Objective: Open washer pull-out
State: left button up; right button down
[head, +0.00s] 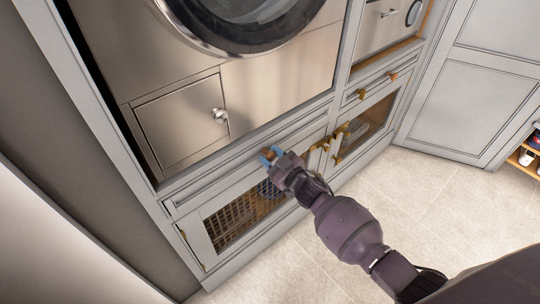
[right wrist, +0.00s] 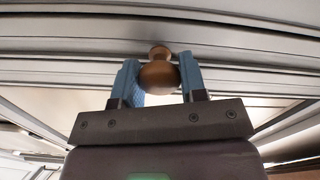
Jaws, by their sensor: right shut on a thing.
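The washer pull-out shows as a narrow grey front (head: 203,194) below the steel washer (head: 265,88) in the head view. It looks flush or nearly flush with the cabinet; a small gap cannot be told. Its round brass-brown knob (right wrist: 158,74) shows between the blue fingers in the right wrist view. My right gripper (head: 270,156) is shut on this knob, one finger on each side. In the head view the gripper hides part of the knob and the front behind it. My left gripper is not in view.
A glass-and-lattice cabinet door (head: 240,215) sits below the pull-out. A second glazed door (head: 366,125) with brass handles is to its right. Grey cabinet doors (head: 478,100) and a low shelf with bottles (head: 527,158) stand further right. The tiled floor (head: 440,185) in front is clear.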

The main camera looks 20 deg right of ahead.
pick_arm(q)
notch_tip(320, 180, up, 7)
jog(key=p, duration=0.8)
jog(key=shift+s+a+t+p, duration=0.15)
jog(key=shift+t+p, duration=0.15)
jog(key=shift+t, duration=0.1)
pick_arm(e)
jog(key=v, duration=3.4)
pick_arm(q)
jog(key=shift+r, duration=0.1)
pick_arm(e)
jog(key=shift+r, duration=0.15)
jog(key=c, duration=0.7)
grip_release()
jog(key=shift+o, duration=0.2)
jog(key=v, duration=1)
jog(key=shift+s, duration=0.35)
